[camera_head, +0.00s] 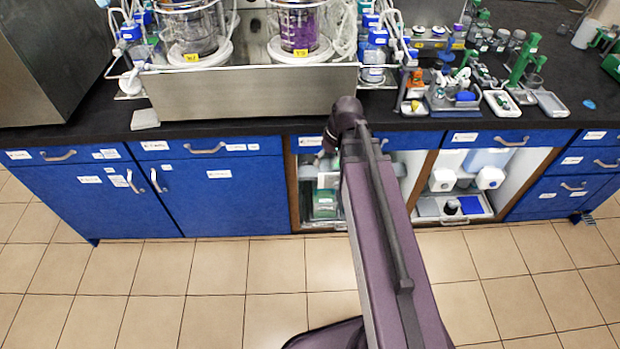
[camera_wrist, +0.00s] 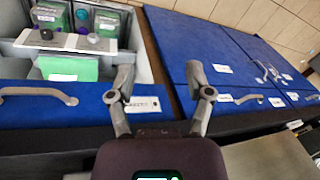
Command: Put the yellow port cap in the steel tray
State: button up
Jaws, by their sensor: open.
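Two small shallow trays, a pale one (camera_head: 500,103) and a greyer one (camera_head: 550,103), lie on the right part of the black counter in the head view; I cannot tell whether either is the steel tray. My gripper (camera_wrist: 160,75) is open and empty in the wrist view, its two fingers wide apart in front of blue cabinet fronts. In the head view my arm reaches to the counter's front edge below the reactors, and its wrist largely hides the gripper.
Two glass reactors, one clear (camera_head: 190,30) and one purple (camera_head: 299,28), stand behind a steel housing (camera_head: 250,92). Bottles and green stands crowd the counter's right side. Below, an open compartment (camera_wrist: 120,68) holds green boxes. A dark steel box (camera_head: 45,60) stands at left.

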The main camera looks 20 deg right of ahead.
jog(key=s+a+m+h, duration=0.1)
jog(key=s+a+h, duration=0.1)
jog(key=s+a, duration=0.3)
jog(key=shift+a+f+m+g+h, duration=0.3)
jog(key=shift+a+g, duration=0.1)
jog(key=shift+a, duration=0.25)
